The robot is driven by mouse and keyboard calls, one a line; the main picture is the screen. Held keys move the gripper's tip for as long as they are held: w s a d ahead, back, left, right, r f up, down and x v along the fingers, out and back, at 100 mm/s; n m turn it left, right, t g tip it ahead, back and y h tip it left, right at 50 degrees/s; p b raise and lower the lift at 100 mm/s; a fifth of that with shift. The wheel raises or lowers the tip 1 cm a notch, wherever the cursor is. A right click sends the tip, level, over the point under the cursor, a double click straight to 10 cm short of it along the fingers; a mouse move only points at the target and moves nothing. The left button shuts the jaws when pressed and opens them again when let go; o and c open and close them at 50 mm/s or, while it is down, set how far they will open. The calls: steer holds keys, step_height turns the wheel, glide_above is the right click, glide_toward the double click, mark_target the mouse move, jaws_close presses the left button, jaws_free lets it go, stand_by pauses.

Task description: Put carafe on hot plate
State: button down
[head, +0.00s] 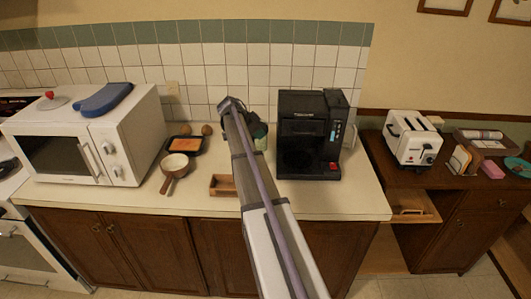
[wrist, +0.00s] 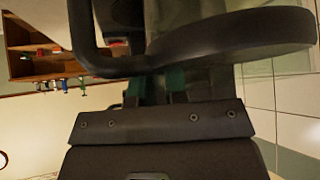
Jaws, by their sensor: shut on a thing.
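The black coffee machine (head: 310,118) stands on the counter right of my arm, with its dark hot plate (head: 296,166) low in its open bay; nothing stands on the plate that I can see. My gripper (wrist: 160,82) is shut on the carafe, whose black looped handle (wrist: 82,38) and dark round part (wrist: 235,40) fill the upper wrist view. In the head view my arm hides most of the gripper; a dark and greenish piece of the carafe (head: 260,136) shows just left of the machine. The grip's exact contact is hard to see.
A white microwave (head: 90,135) stands at the left. A brown pan (head: 175,167), a black tray with orange content (head: 186,145) and a small wooden box (head: 222,186) lie left of my arm. A white toaster (head: 411,140) is on the right cabinet, above an open drawer (head: 412,210).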

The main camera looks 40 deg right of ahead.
mark_target(261, 141)
steer(key=f+b, duration=0.1)
steer(key=f, duration=0.2)
steer(key=shift+s+d+f+b, duration=0.15)
steer(key=shift+d+f+b, duration=0.05)
steer(key=shift+f+b, duration=0.2)
steer(key=shift+s+d+f+b, duration=0.15)
steer(key=shift+f+b, duration=0.05)
steer(key=shift+b, duration=0.1)
steer(key=shift+r, duration=0.15)
step_height(261, 141, down, 4)
steer(key=b, duration=0.3)
steer(key=shift+b, duration=0.35)
steer(key=shift+r+p, duration=0.3)
steer(key=shift+f, duration=0.2)
steer(key=c, duration=1.1)
jaws_free()
steer(key=shift+c, duration=0.2)
steer(key=shift+r, duration=0.25)
steer(key=p+v, duration=0.9)
steer(key=v, duration=0.3)
